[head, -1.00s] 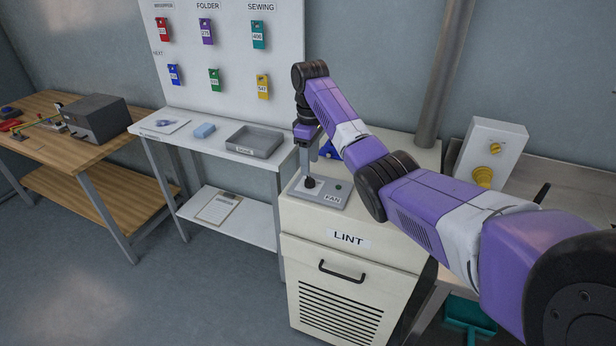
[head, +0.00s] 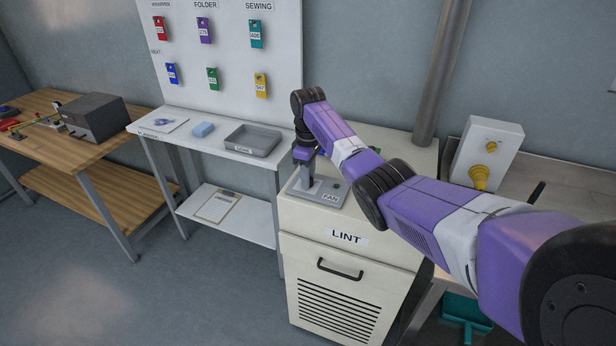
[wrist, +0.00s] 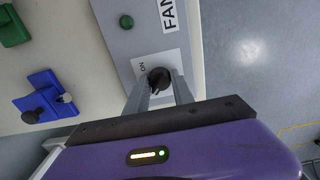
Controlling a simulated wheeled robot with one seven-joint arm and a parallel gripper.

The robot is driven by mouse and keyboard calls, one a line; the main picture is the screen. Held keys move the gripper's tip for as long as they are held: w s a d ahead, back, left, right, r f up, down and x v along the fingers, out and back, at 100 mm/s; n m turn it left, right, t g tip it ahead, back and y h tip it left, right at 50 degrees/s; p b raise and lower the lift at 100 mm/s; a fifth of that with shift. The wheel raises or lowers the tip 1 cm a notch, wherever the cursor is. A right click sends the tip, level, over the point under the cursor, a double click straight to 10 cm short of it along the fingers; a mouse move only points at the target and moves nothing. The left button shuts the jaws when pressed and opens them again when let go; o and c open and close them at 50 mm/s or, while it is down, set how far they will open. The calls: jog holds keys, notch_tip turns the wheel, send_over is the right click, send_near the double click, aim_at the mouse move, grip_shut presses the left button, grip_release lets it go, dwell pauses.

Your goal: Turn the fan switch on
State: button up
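The fan switch is a black knob (wrist: 159,79) on a grey plate (head: 325,197) marked FAN, on top of the cream LINT cabinet. In the wrist view an ON mark shows beside the knob, and a dark green round button or lamp (wrist: 126,21) sits farther along the plate. My gripper (wrist: 161,84) points down at the plate, with one finger on each side of the knob. I cannot tell whether the fingers press on it. In the head view my gripper (head: 305,180) hides the knob.
A blue part (wrist: 46,97) and a green part (wrist: 12,27) lie on the cabinet top beside the plate. A white box with yellow knobs (head: 487,154) stands to the right. A grey tray (head: 252,140) is on the white table to the left. A pipe (head: 440,75) rises behind.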

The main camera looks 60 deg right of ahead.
grip_shut()
jog(key=shift+m, duration=0.3)
jog(key=shift+r+m+p, duration=0.1)
jog(key=shift+m+p, duration=0.25)
jog(key=shift+m, duration=0.15)
jog(key=m, duration=0.3)
jog(key=shift+p, duration=0.3)
jog(key=m, duration=0.8)
jog(key=shift+m, duration=2.7)
